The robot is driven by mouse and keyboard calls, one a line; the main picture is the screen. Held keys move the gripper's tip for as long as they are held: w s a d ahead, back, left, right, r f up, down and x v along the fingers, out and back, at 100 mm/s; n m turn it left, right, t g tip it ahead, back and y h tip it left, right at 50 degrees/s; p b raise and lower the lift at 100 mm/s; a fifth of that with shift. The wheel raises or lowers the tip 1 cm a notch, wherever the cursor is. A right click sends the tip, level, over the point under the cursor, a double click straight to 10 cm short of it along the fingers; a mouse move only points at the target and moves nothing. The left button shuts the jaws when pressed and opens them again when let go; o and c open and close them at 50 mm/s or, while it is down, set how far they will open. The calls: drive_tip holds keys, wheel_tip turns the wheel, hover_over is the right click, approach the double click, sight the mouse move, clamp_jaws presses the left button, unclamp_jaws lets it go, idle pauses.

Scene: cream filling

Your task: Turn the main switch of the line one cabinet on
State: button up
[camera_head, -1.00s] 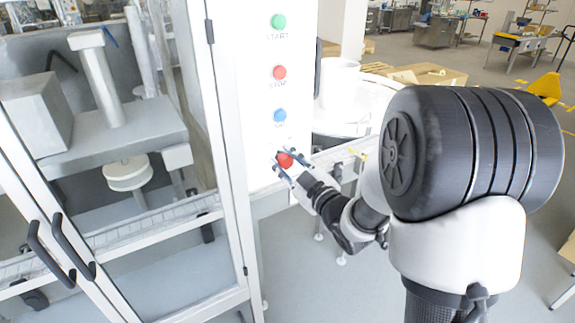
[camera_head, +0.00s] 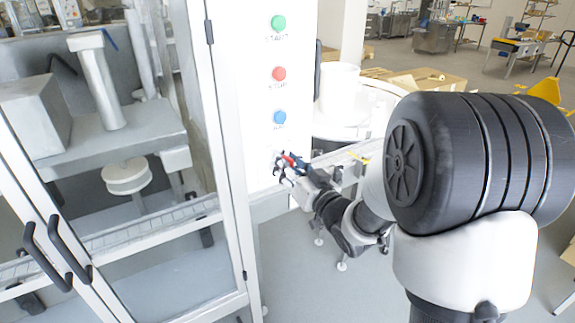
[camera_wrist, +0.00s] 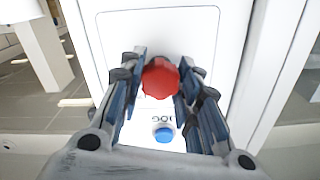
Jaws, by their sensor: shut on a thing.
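The main switch is a red lobed knob (camera_head: 289,160) low on the white panel of the cabinet (camera_head: 245,130), below the blue button. In the wrist view the red knob (camera_wrist: 160,77) sits between the two blue-padded fingers of my gripper (camera_wrist: 161,68). The fingers are shut on it from both sides, near their tips. In the head view my gripper (camera_head: 284,167) reaches the panel from the right and partly hides the knob. Any mark showing the switch position cannot be made out.
Above the knob are a blue button (camera_head: 279,117), a red stop button (camera_head: 279,74) and a green start button (camera_head: 278,22). The blue button (camera_wrist: 163,134) also shows in the wrist view. Glass doors with black handles (camera_head: 62,248) stand at left; a conveyor runs behind the panel.

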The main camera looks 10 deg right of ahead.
drive_tip(key=shift+r+m, duration=0.1)
drive_tip(key=shift+m, duration=0.7)
drive_tip(key=o, duration=1.1)
drive_tip(key=shift+c, duration=0.2)
drive_tip(key=v, duration=0.7)
drive_tip(key=shift+s, duration=0.25)
drive_tip(key=shift+w+d, duration=0.1)
